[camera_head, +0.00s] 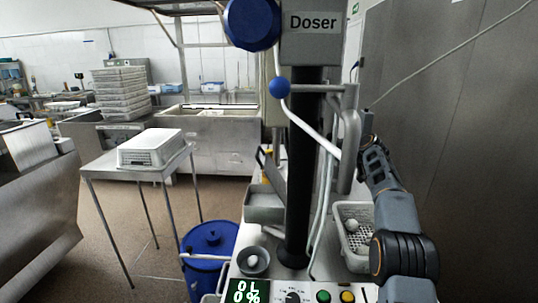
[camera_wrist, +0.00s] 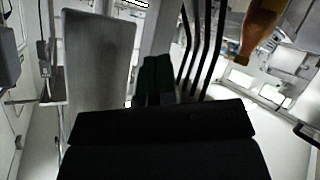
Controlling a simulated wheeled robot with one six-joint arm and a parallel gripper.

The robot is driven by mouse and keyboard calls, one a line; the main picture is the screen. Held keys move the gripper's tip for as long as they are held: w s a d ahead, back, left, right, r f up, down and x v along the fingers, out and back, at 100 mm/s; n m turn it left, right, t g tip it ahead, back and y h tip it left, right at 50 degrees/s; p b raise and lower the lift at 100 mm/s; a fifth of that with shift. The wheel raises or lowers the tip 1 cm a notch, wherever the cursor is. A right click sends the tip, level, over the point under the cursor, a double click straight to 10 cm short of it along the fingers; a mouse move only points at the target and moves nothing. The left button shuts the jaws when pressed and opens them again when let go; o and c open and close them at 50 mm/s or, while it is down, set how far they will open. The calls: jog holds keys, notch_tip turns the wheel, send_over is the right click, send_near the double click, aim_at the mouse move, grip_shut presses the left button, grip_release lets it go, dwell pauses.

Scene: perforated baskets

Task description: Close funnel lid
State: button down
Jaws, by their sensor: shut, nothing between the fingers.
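My arm rises on the right of the head view, and my gripper (camera_head: 366,122) is beside a light-grey rounded upright part (camera_head: 348,150) on the doser stand. I cannot tell whether they touch. In the wrist view my gripper (camera_wrist: 158,80) shows dark fingertips together with nothing between them. A grey flat panel (camera_wrist: 97,60) stands left of the fingertips; it may be the funnel lid, but I cannot tell surely. A metal box-like hopper (camera_head: 264,207) with a raised tilted plate (camera_head: 270,170) sits left of the black column. The funnel itself is not clearly identifiable.
The black doser column (camera_head: 299,170) and a white hose (camera_head: 310,132) are left of my gripper. A blue drum (camera_head: 210,243) and a table (camera_head: 130,166) with an upturned basket (camera_head: 150,148) stand left. A wall is right.

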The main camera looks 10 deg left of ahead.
jog(key=s+a+r+n+g+y+b, duration=0.1)
jog(key=s+a+r+n+g+y, duration=0.35)
jog(key=s+g+y, duration=0.2)
jog(key=s+a+r+n+g+y, duration=0.35)
jog(key=s+a+g+y, duration=0.2)
jog(key=s, duration=0.25)
jog(key=y, duration=0.1)
send_over(269, 164)
jog(key=d, duration=0.1)
jog(key=shift+s+p, duration=0.2)
jog(key=shift+p, duration=0.1)
jog(key=shift+a+f, duration=0.45)
jog(key=shift+a, duration=0.05)
